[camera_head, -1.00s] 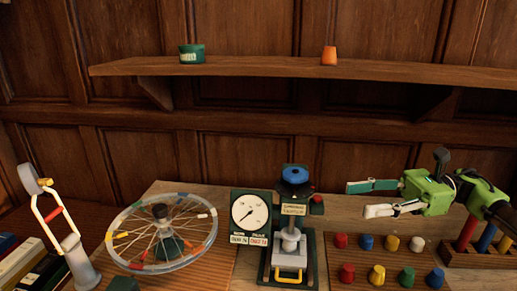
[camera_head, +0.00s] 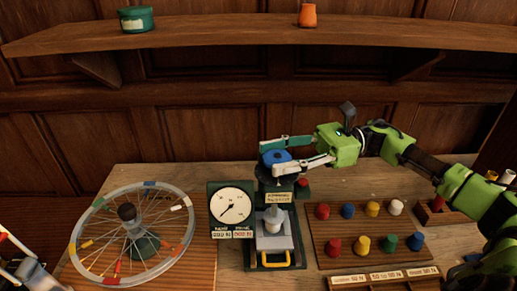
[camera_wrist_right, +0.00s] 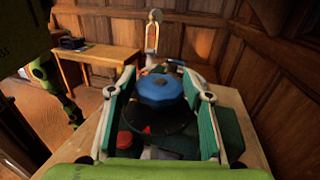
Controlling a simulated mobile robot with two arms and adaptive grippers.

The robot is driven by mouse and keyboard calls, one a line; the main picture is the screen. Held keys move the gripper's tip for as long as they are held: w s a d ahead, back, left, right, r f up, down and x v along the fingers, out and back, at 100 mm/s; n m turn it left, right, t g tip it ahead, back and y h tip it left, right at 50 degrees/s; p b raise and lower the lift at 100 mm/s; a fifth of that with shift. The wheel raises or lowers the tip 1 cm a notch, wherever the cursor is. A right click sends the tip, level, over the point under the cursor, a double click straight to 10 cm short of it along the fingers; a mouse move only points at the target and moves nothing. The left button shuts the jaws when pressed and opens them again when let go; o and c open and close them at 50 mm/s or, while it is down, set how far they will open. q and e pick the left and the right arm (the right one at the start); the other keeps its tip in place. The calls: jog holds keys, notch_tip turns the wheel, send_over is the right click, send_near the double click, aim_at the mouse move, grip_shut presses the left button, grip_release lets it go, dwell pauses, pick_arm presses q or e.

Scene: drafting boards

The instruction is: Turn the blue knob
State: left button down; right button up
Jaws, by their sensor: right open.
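The blue knob (camera_head: 276,157) sits on top of a dark green press-like device (camera_head: 262,247) on the wooden table in the head view. My right gripper (camera_head: 278,156) is open, with one finger on the far side of the knob and one on the near side. In the right wrist view the blue knob (camera_wrist_right: 160,90) lies between the two green-padded fingers, with a visible gap on each side. I cannot see clear contact. My left gripper does not show clearly in either view.
A dial gauge (camera_head: 232,208) stands left of the device, and a spoked wheel (camera_head: 132,234) farther left. A board (camera_head: 345,251) with several coloured knobs lies to the right. A small red button (camera_head: 303,183) sits beside the device. A shelf (camera_head: 220,32) runs behind.

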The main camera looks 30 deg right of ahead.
aim_at(259, 174)
jog(key=a, duration=0.1)
jog(key=a+p, duration=0.1)
jog(key=a, duration=0.1)
jog(key=shift+w+a+r, duration=0.2)
jog(key=shift+w+a, duration=0.1)
jog(key=shift+a, duration=0.1)
jog(key=shift+w+a+f, duration=0.1)
jog(key=shift+a, duration=0.2)
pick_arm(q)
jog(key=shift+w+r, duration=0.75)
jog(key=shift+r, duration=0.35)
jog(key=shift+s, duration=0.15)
pick_arm(e)
jog(key=shift+c, duration=0.3)
jog(key=c, duration=0.7)
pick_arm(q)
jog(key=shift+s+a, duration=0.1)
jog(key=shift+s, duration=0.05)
pick_arm(e)
jog(key=shift+w+a, duration=0.1)
jog(key=shift+a, duration=0.15)
jog(key=c, duration=0.4)
